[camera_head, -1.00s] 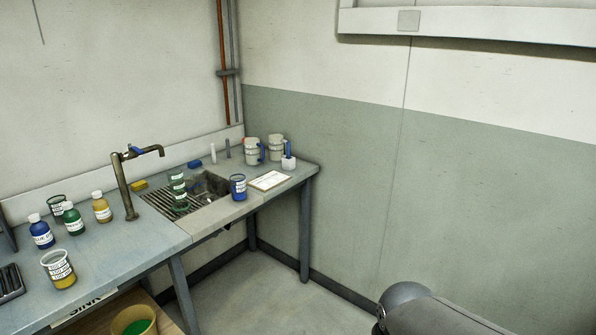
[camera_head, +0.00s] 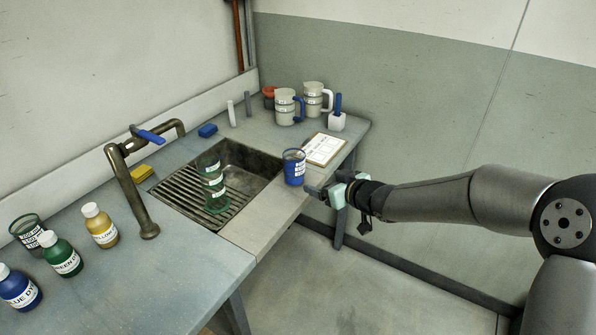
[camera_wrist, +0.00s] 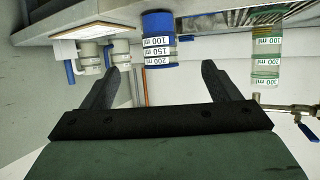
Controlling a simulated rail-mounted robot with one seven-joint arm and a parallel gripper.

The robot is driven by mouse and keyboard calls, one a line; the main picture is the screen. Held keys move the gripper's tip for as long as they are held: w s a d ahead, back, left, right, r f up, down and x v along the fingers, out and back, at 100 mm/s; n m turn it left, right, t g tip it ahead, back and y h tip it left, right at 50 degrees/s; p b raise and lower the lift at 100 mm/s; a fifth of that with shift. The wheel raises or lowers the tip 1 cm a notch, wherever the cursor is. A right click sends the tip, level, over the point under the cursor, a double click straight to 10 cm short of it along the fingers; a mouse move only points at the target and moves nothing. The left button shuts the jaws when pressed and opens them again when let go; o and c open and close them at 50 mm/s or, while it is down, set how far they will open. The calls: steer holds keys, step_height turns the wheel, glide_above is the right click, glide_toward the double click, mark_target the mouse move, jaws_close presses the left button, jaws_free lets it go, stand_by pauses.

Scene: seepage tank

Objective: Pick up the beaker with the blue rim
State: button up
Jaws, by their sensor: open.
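The beaker with the blue rim (camera_head: 294,168) stands upright on the counter at the sink's front right corner. It looks blue in its lower part and has white label bands. My gripper (camera_head: 318,191) is just to its right and slightly lower in the head view, apart from it. In the wrist view, which is upside down, the beaker (camera_wrist: 158,42) lies ahead, between the lines of the two open fingers (camera_wrist: 160,72), with nothing between them. A green-marked beaker (camera_head: 213,185) stands in the sink and also shows in the wrist view (camera_wrist: 266,58).
Jugs with handles (camera_head: 286,108), a clipboard (camera_head: 326,148) and a white block with a blue handle (camera_head: 337,121) stand behind the beaker. A brass tap (camera_head: 135,190) rises left of the sink (camera_head: 255,160). Dye bottles (camera_head: 62,257) stand at left. Floor in front is clear.

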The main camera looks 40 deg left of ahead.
mark_target(300, 174)
steer(key=x, duration=1)
steer(key=shift+w+a+f+p, duration=0.1)
steer(key=shift+a+f+p, duration=0.2)
steer(key=shift+p, duration=0.1)
steer(key=shift+p+x, duration=0.75)
steer(key=shift+x, duration=1.9)
steer(key=shift+w, duration=0.15)
steer(key=shift+c, duration=0.3)
steer(key=c, duration=1.1)
steer(key=shift+r, duration=0.1)
steer(key=shift+c, duration=0.2)
steer(key=shift+r, duration=0.2)
